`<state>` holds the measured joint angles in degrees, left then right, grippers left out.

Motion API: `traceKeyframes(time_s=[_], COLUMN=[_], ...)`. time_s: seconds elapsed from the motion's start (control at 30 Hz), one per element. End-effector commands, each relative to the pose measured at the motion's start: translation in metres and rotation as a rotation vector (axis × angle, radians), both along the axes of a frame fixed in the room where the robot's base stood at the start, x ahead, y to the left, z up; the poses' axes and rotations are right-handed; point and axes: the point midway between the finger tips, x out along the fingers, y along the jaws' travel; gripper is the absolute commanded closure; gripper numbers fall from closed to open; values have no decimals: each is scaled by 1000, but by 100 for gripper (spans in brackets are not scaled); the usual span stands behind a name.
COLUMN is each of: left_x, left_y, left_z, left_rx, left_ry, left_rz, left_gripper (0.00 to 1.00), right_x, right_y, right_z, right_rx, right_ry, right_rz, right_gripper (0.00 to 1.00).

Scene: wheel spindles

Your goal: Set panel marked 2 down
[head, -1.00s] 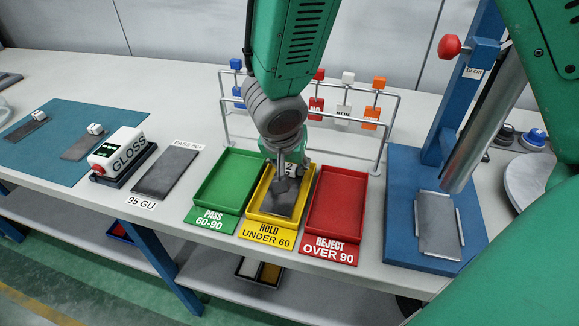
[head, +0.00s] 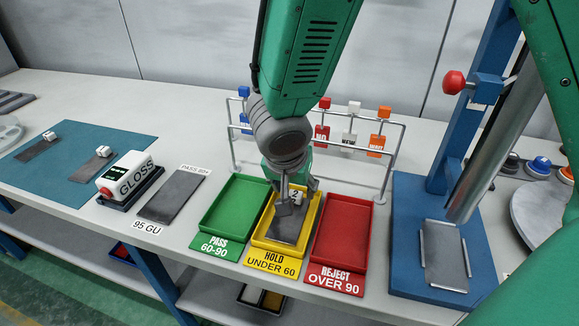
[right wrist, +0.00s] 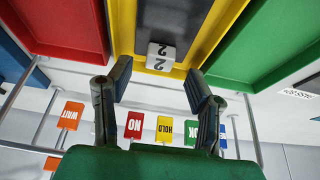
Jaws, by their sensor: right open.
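The panel marked 2 (head: 285,230) is a dark grey plate lying in the yellow HOLD tray (head: 271,262). Its white block handle (right wrist: 161,56) bears a 2 in the right wrist view. My right gripper (head: 289,202) is over the back of this tray. In the right wrist view my right gripper (right wrist: 157,80) has its two fingers spread wide, with nothing between their tips and the white block just beyond them. The fingers partly hide the handle in the head view. My left gripper is not in view.
The green PASS tray (head: 230,217) and red REJECT tray (head: 341,232) flank the yellow one. A wire rack with coloured tags (head: 350,137) stands close behind. The gloss meter (head: 129,176) and another dark panel (head: 174,196) are left; a blue stand (head: 410,226) is right.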

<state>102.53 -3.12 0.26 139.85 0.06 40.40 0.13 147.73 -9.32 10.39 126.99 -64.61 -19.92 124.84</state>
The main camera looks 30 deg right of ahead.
Motion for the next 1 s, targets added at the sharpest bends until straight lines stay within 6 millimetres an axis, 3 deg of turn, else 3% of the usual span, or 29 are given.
traceKeyframes(time_s=[0.03, 0.2, 0.4, 0.6, 1.0], left_x=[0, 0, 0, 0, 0], left_y=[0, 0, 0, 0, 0], left_z=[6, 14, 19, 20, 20], left_rx=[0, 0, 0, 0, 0], left_ry=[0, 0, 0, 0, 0], left_rz=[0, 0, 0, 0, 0], left_gripper=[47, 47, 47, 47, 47], right_x=[-3, -12, -20, -23, -23], right_y=[4, 15, 24, 28, 27], right_z=[15, 50, 77, 86, 86], right_rx=[1, 1, 0, 1, 0], right_ry=[-5, -5, -1, 1, 2], right_rz=[0, 0, 0, 1, 1], right_gripper=[53, 53, 53, 53, 53])
